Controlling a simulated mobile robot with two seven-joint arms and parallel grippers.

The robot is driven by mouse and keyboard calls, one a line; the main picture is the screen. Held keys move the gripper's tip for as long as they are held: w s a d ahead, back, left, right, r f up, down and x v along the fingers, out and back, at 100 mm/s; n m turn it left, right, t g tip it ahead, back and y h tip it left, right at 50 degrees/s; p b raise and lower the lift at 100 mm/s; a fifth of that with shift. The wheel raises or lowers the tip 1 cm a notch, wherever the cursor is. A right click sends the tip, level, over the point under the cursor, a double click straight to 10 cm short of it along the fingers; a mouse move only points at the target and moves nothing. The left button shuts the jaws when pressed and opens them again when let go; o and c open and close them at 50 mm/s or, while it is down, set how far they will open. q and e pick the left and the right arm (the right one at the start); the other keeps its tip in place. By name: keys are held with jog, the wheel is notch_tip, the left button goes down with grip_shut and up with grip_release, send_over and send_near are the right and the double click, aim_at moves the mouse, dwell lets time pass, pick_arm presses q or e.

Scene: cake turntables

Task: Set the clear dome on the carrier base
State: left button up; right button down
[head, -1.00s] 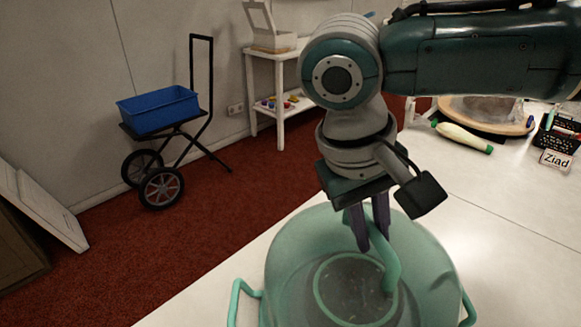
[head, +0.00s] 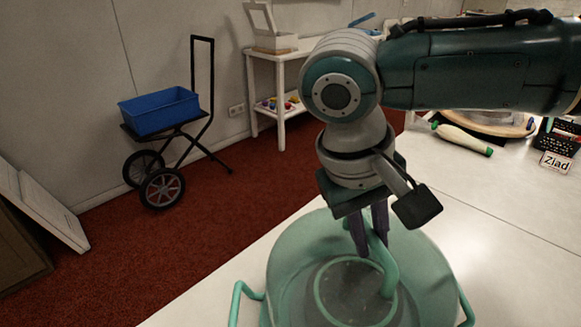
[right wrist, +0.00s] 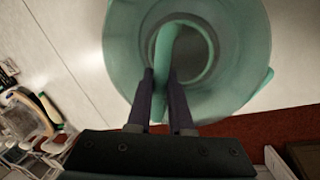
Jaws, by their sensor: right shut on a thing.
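The clear, green-tinted dome (head: 300,255) is at the bottom of the head view, over the near part of the white table. It also fills the top of the right wrist view (right wrist: 123,45). My right gripper (head: 371,250) points down and is shut on the dome's green arched handle (head: 388,272); in the right wrist view its fingers (right wrist: 160,78) lie on either side of it. Green side handles of the carrier base (head: 238,300) stick out left and right of the dome. The rest of the base is hidden, so I cannot tell whether the dome touches it. My left gripper is out of view.
On the white table (head: 490,215) at the right are a pale green-ended tool (head: 462,139), a black basket (head: 562,138) and a "Ziad" name card (head: 556,162). A trolley with a blue bin (head: 160,110) stands on the red carpet. The table right of the dome is clear.

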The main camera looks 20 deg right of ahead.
jog(key=shift+f, duration=0.45)
jog(key=c, duration=1.1)
grip_release()
jog(key=shift+r, duration=0.1)
jog(key=p+v, duration=1)
jog(key=p, duration=0.1)
jog(key=shift+a+r, duration=0.15)
jog(key=shift+r, duration=0.2)
